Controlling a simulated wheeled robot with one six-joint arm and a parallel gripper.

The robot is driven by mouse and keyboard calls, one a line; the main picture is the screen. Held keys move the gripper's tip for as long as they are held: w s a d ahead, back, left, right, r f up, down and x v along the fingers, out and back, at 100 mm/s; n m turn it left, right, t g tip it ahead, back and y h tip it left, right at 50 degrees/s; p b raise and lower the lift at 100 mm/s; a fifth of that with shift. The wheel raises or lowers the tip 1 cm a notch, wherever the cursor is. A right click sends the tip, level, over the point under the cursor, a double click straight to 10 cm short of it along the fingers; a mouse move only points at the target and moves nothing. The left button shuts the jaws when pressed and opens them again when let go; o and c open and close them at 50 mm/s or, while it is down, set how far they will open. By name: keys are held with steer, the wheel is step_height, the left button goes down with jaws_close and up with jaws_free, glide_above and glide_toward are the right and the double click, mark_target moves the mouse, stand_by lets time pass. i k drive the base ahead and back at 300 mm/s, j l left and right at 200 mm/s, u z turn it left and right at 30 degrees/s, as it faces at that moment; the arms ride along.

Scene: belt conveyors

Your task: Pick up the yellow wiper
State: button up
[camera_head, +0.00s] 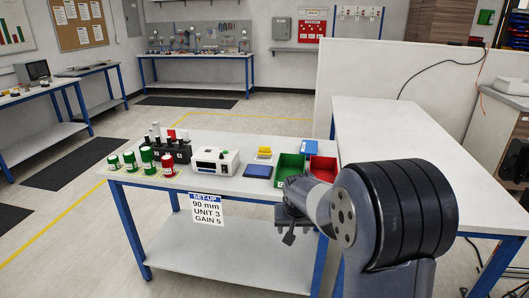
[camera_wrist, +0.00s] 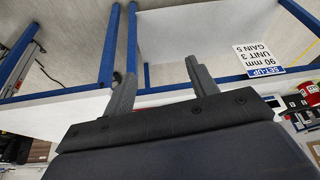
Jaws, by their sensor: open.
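A small yellow piece (camera_head: 264,152), which I take to be the yellow wiper, lies on the white workbench (camera_head: 235,182) toward its back, behind a dark blue pad (camera_head: 258,171). My gripper (camera_head: 289,232) is low at the bench's front edge, to the right of and nearer than the yellow piece, well apart from it. In the wrist view, my gripper (camera_wrist: 160,72) shows two grey fingers spread apart with nothing between them. The yellow piece cannot be made out in the wrist view.
Right of the yellow piece are a green bin (camera_head: 288,166), a red bin (camera_head: 324,168) and a blue box (camera_head: 309,147). Left are a white instrument (camera_head: 215,161), dark posts (camera_head: 172,150) and green containers (camera_head: 130,162). A set-up sign (camera_head: 207,207) hangs in front. Another white table (camera_head: 430,135) stands right.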

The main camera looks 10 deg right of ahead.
mark_target(263, 151)
steer(key=i+j, duration=0.1)
steer(key=i, duration=0.4)
steer(key=i+j+z, duration=0.1)
steer(key=i, duration=0.45)
steer(key=i+j, duration=0.15)
steer(key=i, duration=0.35)
steer(key=i+j+z, duration=0.1)
steer(key=i, duration=0.4)
